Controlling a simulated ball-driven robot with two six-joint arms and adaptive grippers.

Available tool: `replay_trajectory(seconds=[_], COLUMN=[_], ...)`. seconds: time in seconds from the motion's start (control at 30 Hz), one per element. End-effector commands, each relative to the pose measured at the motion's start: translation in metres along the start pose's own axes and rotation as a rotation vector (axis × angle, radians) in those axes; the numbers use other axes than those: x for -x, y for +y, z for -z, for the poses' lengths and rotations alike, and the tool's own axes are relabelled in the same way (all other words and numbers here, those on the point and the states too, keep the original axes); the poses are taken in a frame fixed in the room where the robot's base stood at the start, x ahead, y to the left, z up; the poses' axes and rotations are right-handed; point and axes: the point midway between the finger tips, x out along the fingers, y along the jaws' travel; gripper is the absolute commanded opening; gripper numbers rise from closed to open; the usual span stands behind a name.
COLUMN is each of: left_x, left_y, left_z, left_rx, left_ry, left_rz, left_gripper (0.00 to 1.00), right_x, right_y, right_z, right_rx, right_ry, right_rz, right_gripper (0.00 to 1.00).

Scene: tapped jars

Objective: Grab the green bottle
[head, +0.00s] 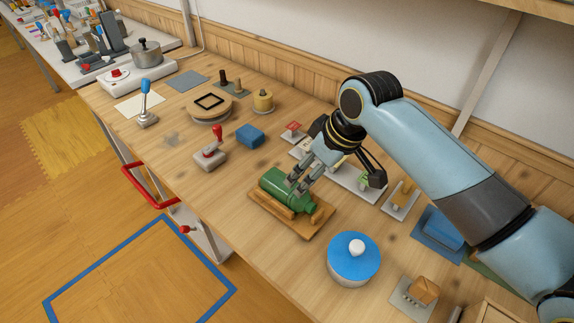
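The green bottle (272,187) lies on its side on a wooden cradle board (306,228), its narrower end pointing to the lower right. My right gripper (297,184) reaches in from the right, with its fingers pointing down at the upper side of the bottle. The fingers overlap the bottle's body in this view. I cannot tell whether they touch it or close around it. The far side of the bottle is partly hidden by the fingers. My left gripper is not in view.
A blue-lidded jar (344,273) stands just right of the board. A red-handled stamp-like block (211,157) and a blue block (250,136) sit to the left. A white tray (357,188) lies behind my gripper. The table's front edge is close to the board.

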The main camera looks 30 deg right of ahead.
Motion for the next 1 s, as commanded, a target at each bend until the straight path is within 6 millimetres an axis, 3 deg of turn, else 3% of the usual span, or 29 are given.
replay_trajectory(seconds=[0.17,0.43,0.77,1.0], left_x=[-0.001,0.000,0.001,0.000], left_y=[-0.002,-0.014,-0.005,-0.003], left_z=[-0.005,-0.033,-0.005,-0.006], left_rx=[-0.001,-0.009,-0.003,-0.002], left_ry=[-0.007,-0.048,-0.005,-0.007], left_rz=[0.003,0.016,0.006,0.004], left_gripper=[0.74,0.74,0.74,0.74], right_x=[-0.020,-0.055,-0.095,-0.108], right_y=[-0.001,0.000,0.001,0.001], right_z=[-0.001,0.000,0.002,0.002], right_rx=[-0.002,0.000,-0.002,0.000], right_ry=[-0.003,0.000,-0.002,-0.001], right_rz=[0.004,0.001,0.002,0.001], right_gripper=[0.81,0.81,0.81,0.81])
